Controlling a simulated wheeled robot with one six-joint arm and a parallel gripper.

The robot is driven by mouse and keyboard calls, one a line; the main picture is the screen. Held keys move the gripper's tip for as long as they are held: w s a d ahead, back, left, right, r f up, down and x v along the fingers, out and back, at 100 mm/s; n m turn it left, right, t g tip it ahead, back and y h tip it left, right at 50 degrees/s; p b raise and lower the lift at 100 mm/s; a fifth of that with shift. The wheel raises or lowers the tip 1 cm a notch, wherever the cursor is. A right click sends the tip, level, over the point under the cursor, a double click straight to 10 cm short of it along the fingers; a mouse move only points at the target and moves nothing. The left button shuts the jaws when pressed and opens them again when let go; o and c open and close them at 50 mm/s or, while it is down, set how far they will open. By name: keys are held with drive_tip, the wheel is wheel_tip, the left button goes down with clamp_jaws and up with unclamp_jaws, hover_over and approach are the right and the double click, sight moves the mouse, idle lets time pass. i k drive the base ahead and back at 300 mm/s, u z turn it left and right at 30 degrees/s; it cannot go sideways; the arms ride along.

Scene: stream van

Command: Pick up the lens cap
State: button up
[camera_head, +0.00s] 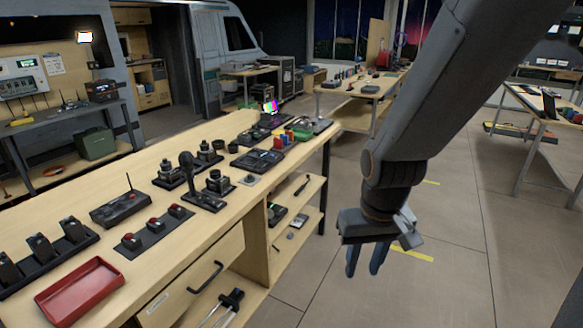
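My gripper (364,262) hangs from my arm at the right of the workbench, over the open floor. Its two bluish fingers point down with a gap between them and nothing visible in it. I cannot pick out the lens cap for certain. A small light square piece with a dark round centre (250,180) lies near the bench's right edge, and a small dark round object (233,147) sits further back; either is too small to identify. My gripper is well apart from both, to the right and nearer the camera.
The wooden workbench (140,165) holds a red tray (80,291), a black controller (120,208), a joystick (189,172) and a panel of red buttons (155,228). Shelves below hold small items. The floor right of the bench is clear. Other tables stand behind.

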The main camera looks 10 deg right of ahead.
sight(249, 179)
drive_tip(key=z, duration=0.4)
drive_tip(key=i, duration=1.3)
drive_tip(key=u, duration=0.95)
drive_tip(key=i, duration=0.6)
drive_tip(key=u, duration=0.7)
